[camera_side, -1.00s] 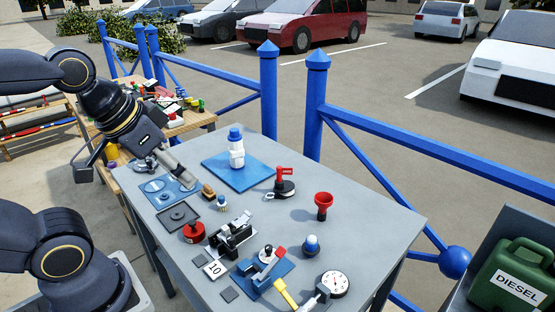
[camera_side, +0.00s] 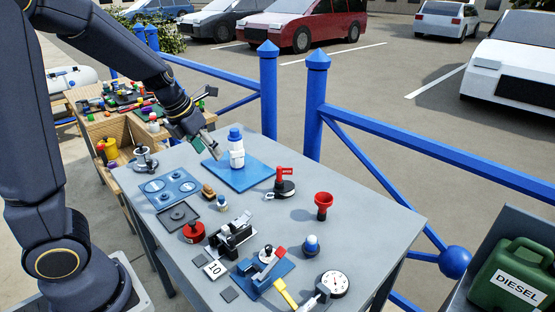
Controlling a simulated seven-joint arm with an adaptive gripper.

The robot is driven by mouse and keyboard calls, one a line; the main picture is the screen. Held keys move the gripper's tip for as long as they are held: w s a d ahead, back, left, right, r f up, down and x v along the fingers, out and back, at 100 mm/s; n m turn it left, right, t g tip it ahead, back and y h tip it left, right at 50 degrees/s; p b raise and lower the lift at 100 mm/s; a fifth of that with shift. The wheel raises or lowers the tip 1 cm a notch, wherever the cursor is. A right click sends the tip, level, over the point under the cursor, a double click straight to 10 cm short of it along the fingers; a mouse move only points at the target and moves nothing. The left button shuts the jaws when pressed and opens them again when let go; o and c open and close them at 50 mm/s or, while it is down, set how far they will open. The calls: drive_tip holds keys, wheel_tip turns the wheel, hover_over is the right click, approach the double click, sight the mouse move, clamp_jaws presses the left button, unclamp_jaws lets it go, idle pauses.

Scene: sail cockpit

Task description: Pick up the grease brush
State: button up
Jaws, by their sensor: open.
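My gripper (camera_side: 212,148) is open and empty above the far left part of the grey table, left of the white bottle with a blue cap (camera_side: 237,150). I cannot tell for sure which item is the grease brush. A small brown item (camera_side: 207,191) lies near the left middle of the table, beside a small blue-and-white piece (camera_side: 222,203). A yellow flat-handled item (camera_side: 284,291) lies at the front edge. My gripper is apart from all of these.
The bottle stands on a blue mat (camera_side: 255,176).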

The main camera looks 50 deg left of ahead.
wheel_tip(320, 180, down, 3)
drive_tip(key=a+g, duration=0.1)
drive_tip(key=a, duration=0.1)
approach(220, 197)
drive_tip(key=shift+g+y, duration=0.3)
drive_tip(key=x, duration=0.5)
drive_tip(key=shift+w+d+r, duration=0.1)
drive_tip(key=shift+w, duration=0.25)
drive_tip(key=shift+d+x, duration=0.1)
drive_tip(key=shift+x, duration=1.45)
drive_tip(key=shift+d+x, duration=0.15)
drive_tip(key=shift+x, duration=1.4)
drive_tip(key=shift+s, duration=0.1)
drive_tip(key=shift+c, duration=0.2)
drive_tip(key=c, duration=1.1)
